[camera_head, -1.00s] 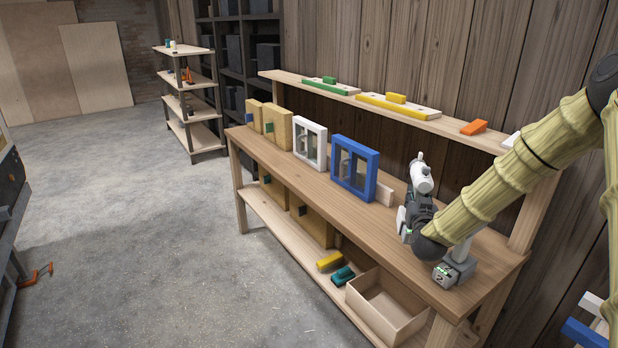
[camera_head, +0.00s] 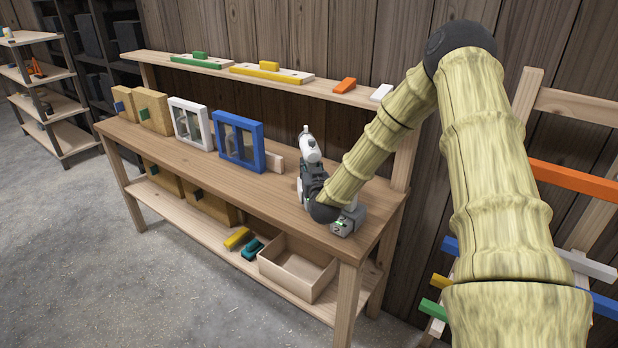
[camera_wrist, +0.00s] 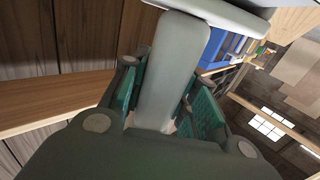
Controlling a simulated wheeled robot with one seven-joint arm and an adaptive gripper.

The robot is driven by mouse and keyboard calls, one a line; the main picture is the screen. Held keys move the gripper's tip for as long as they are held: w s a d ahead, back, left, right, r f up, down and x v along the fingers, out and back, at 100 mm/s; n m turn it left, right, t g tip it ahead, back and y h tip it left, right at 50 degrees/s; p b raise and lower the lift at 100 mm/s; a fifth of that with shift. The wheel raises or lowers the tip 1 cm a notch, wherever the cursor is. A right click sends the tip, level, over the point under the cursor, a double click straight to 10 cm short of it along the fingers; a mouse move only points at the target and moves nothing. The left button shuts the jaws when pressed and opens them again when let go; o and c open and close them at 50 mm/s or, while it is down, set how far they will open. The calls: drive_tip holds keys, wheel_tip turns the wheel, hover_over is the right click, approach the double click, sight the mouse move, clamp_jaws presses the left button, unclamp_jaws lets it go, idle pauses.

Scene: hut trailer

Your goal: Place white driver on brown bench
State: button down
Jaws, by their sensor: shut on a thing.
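The white driver (camera_head: 310,149) shows above the right part of the brown bench (camera_head: 238,187) in the head view. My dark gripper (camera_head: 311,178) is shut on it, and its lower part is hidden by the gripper. In the wrist view, the driver's pale handle (camera_wrist: 168,78) stands between the green-padded fingers of my gripper (camera_wrist: 165,100). Its wider end is at the top of that view. I cannot tell whether the driver touches the bench top.
A grey and white block (camera_head: 347,220) sits at the bench's right end, partly behind my arm. A blue frame (camera_head: 240,143) and white frame (camera_head: 190,124) stand left on the bench. An open wooden box (camera_head: 298,266) is on the lower shelf. The bench's front middle is clear.

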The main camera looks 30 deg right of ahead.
drive_tip(key=shift+f+p, duration=0.6)
drive_tip(key=shift+f, duration=1.6)
drive_tip(key=c, duration=1.5)
unclamp_jaws()
drive_tip(key=shift+f, duration=0.2)
drive_tip(key=shift+c, duration=0.2)
drive_tip(key=o, duration=0.4)
drive_tip(key=shift+r, duration=0.1)
drive_tip(key=shift+o, duration=0.2)
